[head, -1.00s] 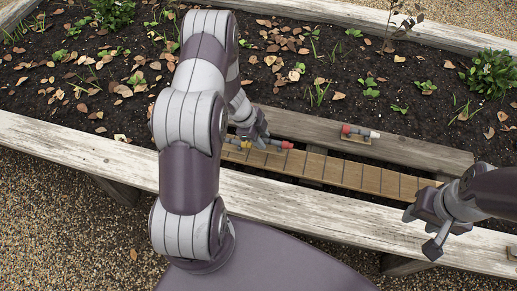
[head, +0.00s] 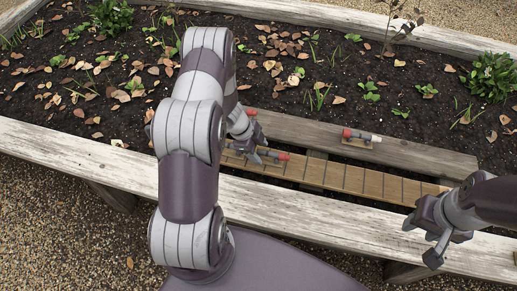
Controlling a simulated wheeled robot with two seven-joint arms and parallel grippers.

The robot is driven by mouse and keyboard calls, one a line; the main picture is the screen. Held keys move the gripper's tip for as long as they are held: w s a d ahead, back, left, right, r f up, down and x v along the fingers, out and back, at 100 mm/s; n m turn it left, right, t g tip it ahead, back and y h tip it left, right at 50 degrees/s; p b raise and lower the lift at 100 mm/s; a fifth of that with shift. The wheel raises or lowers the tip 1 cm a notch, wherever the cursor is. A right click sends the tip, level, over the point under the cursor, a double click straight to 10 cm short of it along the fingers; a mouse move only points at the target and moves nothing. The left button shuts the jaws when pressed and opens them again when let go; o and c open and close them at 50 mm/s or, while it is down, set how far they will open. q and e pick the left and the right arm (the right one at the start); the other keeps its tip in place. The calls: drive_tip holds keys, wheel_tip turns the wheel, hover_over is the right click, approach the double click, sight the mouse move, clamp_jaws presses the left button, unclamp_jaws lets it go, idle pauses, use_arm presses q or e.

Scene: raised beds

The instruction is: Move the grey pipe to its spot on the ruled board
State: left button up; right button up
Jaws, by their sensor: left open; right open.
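The ruled board (head: 370,183) is a long wooden strip with dark cross lines, lying along the inside of the near bed edge. A greyish pipe with a red end (head: 283,156) lies at its left part, mostly hidden by my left gripper (head: 262,158). My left gripper is open, right at this pipe; whether it touches cannot be told. Another pipe, red at the left, grey in the middle and pale at the right (head: 361,136), rests on a small wooden block on the plank behind. My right gripper (head: 420,240) is open and empty over the near edge at the right.
A weathered plank (head: 315,132) lies behind the ruled board. A small red piece (head: 250,112) shows beside my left wrist, its rest hidden. Soil with leaves and seedlings fills the bed. The pale near bed edge (head: 90,155) runs across the front.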

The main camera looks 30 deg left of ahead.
use_arm(q)
drive_tip(key=p+v, duration=0.6)
drive_tip(key=v, duration=0.6)
drive_tip(key=w+d+r+n+t+y, duration=0.1)
drive_tip(key=w+r+n+y, duration=0.1)
drive_tip(key=r+n, duration=0.3)
drive_tip(key=w+d+r+n+t+y, duration=0.1)
drive_tip(key=w+r+n+t+y, duration=0.15)
drive_tip(key=r, duration=0.45)
drive_tip(key=s+d+r+n+g, duration=0.2)
drive_tip(key=s+d+r+n, duration=0.1)
drive_tip(key=s, duration=0.5)
drive_tip(key=s+d+r+n+g, duration=0.2)
drive_tip(key=s+d+r+n, duration=0.1)
drive_tip(key=s+d+n, duration=0.2)
drive_tip(key=s+d, duration=0.2)
drive_tip(key=s, duration=0.1)
drive_tip(key=shift+d+r, duration=0.2)
drive_tip(key=shift+h, duration=0.25)
